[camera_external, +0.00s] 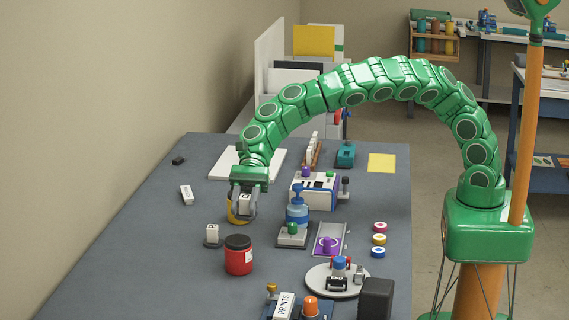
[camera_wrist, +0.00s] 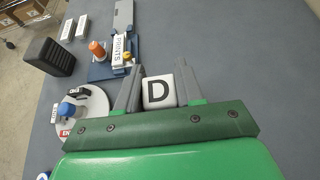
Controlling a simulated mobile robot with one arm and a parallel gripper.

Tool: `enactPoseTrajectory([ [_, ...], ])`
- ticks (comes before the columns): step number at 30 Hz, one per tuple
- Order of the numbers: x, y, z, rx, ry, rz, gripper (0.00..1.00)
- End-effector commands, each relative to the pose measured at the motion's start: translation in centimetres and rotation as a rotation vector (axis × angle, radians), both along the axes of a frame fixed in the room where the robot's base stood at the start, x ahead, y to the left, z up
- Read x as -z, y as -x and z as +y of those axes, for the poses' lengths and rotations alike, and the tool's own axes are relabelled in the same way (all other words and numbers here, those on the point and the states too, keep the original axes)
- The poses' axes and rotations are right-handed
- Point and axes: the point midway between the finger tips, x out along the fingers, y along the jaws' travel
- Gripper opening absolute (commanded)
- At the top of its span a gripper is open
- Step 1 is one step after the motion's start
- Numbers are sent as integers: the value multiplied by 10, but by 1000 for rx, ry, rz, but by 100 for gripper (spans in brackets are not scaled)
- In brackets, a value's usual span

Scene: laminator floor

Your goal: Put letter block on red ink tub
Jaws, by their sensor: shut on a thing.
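My gripper (camera_external: 243,208) is over the left-middle of the blue-grey table, pointing down. It is shut on a white letter block (camera_external: 244,199) marked with a black D; the block shows between the two grey fingers in the wrist view (camera_wrist: 159,93). I cannot make out the tub in the wrist view.
A small white block on a dark base (camera_external: 212,234) stands left of the tub. A blue pump bottle (camera_external: 297,207) and purple-trimmed machine (camera_external: 318,192) stand right of my gripper. A round turntable (camera_external: 335,281) and PRINTS block (camera_external: 284,306) are nearer the external camera. The table's left side is mostly clear.

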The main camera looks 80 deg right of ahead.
Motion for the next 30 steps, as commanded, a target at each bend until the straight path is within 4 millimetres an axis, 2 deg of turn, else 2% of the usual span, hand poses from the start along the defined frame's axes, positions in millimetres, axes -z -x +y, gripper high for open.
enactPoseTrajectory([
  [9,15,-12,9,-3,-4,-1,0],
  [23,27,-18,13,-1,-2,0,0],
  [25,31,-21,14,0,-3,1,0],
  [30,55,-20,14,1,-2,0,0],
])
